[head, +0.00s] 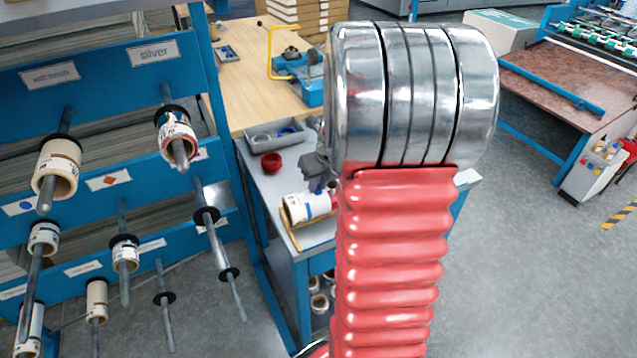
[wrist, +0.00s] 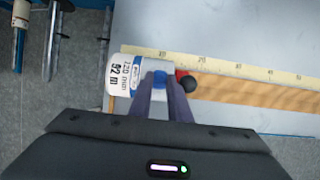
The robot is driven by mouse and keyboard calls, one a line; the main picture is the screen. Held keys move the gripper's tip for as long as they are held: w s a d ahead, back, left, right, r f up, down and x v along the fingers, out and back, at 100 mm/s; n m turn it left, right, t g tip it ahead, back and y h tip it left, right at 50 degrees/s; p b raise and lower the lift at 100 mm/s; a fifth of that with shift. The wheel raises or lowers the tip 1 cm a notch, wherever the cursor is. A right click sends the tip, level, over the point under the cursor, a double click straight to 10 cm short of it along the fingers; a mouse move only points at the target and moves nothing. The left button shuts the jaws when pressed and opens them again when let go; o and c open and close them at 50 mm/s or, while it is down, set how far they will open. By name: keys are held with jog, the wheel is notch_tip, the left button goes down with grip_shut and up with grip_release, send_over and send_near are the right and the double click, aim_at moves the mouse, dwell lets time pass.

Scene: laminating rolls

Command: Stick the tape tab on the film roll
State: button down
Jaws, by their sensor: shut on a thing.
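The film roll (head: 305,207) is a short white roll with printed text, lying on its side on the grey workbench. The fingers are over the roll's right end; whether the tab touches the film I cannot tell. In the head view my gripper (head: 318,168) is small and partly hidden behind my red and silver arm.
A wooden ruler (wrist: 230,65) and a wooden strip (wrist: 250,94) lie along the bench. A red bowl (head: 271,162) and a grey tray (head: 275,134) stand behind the roll. A blue rack (head: 95,155) is left.

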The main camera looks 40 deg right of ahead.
jog(key=c, duration=1.6)
grip_release()
jog(key=v, duration=1.3)
jog(key=shift+s+a+r, duration=0.1)
jog(key=shift+s+r, duration=0.1)
jog(key=shift+r, duration=0.05)
